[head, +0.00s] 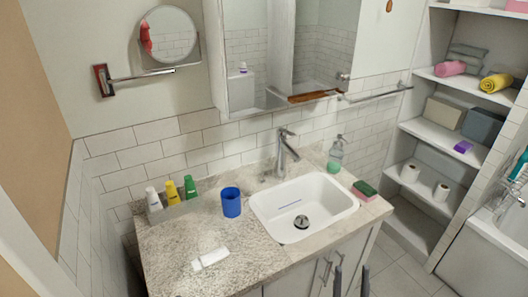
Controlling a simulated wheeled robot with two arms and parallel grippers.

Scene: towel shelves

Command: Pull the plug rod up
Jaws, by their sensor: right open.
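The white sink (335,190) is set into the speckled countertop, with a round drain plug (301,221) in its basin. The chrome faucet (283,155) stands upright at the sink's back edge. I cannot clearly make out a separate plug rod; any rod by the faucet is hidden or too small to tell. My right gripper (351,282) shows at the bottom edge as two dark fingers, open and empty, in front of the cabinet and well short of the faucet. My left gripper is not in view.
A blue cup (231,202), several bottles (172,192) and a white tube (211,259) are left of the sink. A soap dispenser (335,154) and green sponge (364,189) are right of it. A mirror cabinet (235,60) hangs above. Shelves (445,132) stand at right.

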